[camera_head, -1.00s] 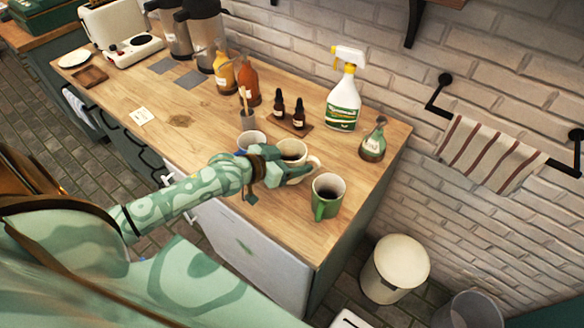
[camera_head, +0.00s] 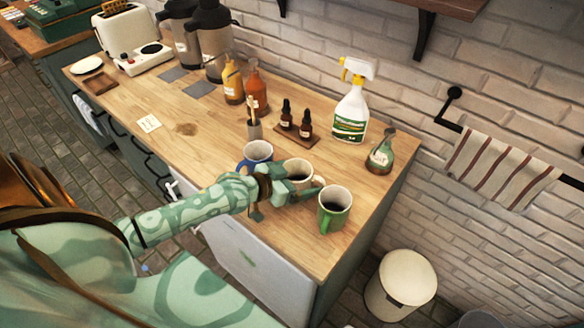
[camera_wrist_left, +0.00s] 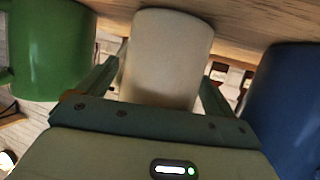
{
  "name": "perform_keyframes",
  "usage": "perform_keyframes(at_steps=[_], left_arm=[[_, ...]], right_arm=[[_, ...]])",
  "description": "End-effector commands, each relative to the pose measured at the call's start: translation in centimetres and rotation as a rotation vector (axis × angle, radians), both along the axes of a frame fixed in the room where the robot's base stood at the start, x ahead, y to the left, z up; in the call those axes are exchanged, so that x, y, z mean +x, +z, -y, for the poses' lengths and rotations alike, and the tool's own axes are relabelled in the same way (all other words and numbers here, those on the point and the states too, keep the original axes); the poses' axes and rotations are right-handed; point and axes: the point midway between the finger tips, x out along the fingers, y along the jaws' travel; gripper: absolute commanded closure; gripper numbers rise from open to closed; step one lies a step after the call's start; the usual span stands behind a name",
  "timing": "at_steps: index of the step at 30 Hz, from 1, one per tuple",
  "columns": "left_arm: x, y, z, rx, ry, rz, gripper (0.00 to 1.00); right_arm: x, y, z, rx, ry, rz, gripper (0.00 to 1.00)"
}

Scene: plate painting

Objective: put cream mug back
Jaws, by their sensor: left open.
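The cream mug (camera_head: 299,167) stands upright on the wooden counter, between a blue mug (camera_head: 257,152) and a green mug (camera_head: 336,201). It holds a dark liquid. My left gripper (camera_head: 303,187) is at the near side of the cream mug and hides part of its lower body. In the left wrist view the cream mug (camera_wrist_left: 166,58) stands between the two spread fingers, which are open on either side of it. The green mug (camera_wrist_left: 50,45) is to the left there and the blue mug (camera_wrist_left: 285,105) to the right. My right gripper is out of view.
Two dark dropper bottles stand on a small wooden tray (camera_head: 281,138) behind the mugs. A spray bottle (camera_head: 350,112) and a green flask (camera_head: 380,155) are at the back right. The counter (camera_head: 150,97) is mostly clear to the left. Its right edge lies just past the green mug.

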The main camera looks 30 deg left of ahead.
Motion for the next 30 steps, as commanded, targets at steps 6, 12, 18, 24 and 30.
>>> perform_keyframes(at_steps=[6, 12, 18, 24, 30], left_arm=[[-2.9, 1.6, -1.1, 0.002, -0.001, -0.004, 0.08], [-7.1, 3.4, -2.6, 0.002, -0.001, -0.004, 0.08], [-9.8, 4.5, -3.7, 0.000, -0.001, -0.002, 0.08], [-10.4, 4.8, -3.9, -0.001, 0.000, 0.001, 0.08], [-10.4, 4.8, -3.9, -0.001, 0.000, 0.001, 0.08]], right_arm=[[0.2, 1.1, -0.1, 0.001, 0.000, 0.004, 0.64], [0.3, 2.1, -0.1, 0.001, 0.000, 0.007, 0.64], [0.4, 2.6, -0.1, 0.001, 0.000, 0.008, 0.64], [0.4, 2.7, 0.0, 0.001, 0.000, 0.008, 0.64], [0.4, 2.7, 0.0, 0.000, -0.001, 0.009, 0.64]])
